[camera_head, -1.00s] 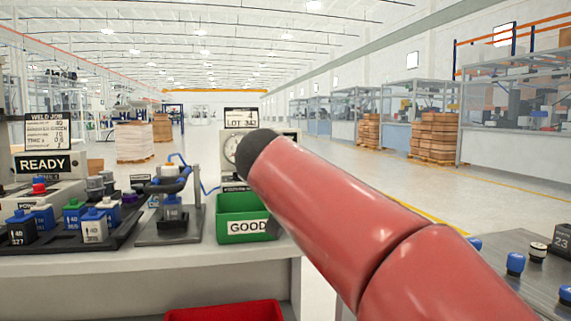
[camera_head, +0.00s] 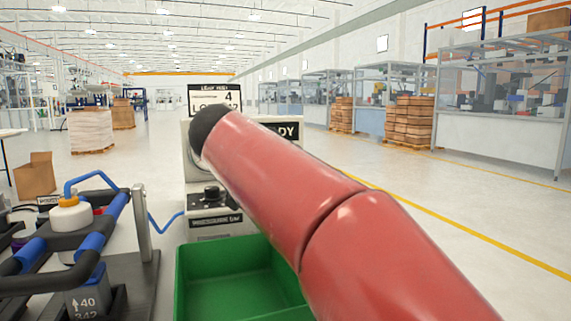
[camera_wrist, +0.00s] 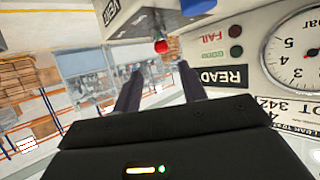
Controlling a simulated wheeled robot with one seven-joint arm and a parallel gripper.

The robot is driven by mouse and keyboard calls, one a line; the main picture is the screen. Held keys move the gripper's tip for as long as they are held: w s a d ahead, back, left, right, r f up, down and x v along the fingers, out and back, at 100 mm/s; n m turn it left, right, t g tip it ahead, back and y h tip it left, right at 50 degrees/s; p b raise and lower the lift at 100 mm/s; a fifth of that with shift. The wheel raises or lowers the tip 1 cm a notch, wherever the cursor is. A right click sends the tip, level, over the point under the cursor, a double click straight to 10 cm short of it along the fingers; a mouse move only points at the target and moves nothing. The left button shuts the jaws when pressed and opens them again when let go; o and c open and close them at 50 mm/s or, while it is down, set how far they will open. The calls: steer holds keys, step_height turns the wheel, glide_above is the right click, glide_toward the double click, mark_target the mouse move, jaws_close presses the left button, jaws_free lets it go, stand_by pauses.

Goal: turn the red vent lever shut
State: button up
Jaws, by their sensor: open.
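The red vent lever shows its round red knob (camera_wrist: 162,46) in the wrist view, at the upper middle, below a pale block with a black VENT label (camera_wrist: 113,12). My gripper (camera_wrist: 158,73) is open and empty, its two dark fingers apart. The knob appears in line with the gap between the fingertips and a little beyond them; I cannot tell the exact distance. How far the lever is turned is not clear. In the head view my red arm covers the middle, and neither the gripper nor the lever can be made out.
The tester has a dial gauge (camera_wrist: 298,48), a READY sign (camera_wrist: 220,76) and FAIL lamps close beside the fingers. In the head view a green bin (camera_head: 190,285) stands in front of the tester. A fixture with a blue-sleeved handle (camera_head: 116,206) stands at left.

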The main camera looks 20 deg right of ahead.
steer(key=p+x, duration=0.1)
steer(key=x, duration=0.7)
steer(key=shift+w+r, duration=0.1)
steer(key=shift+w, duration=0.15)
jaws_close()
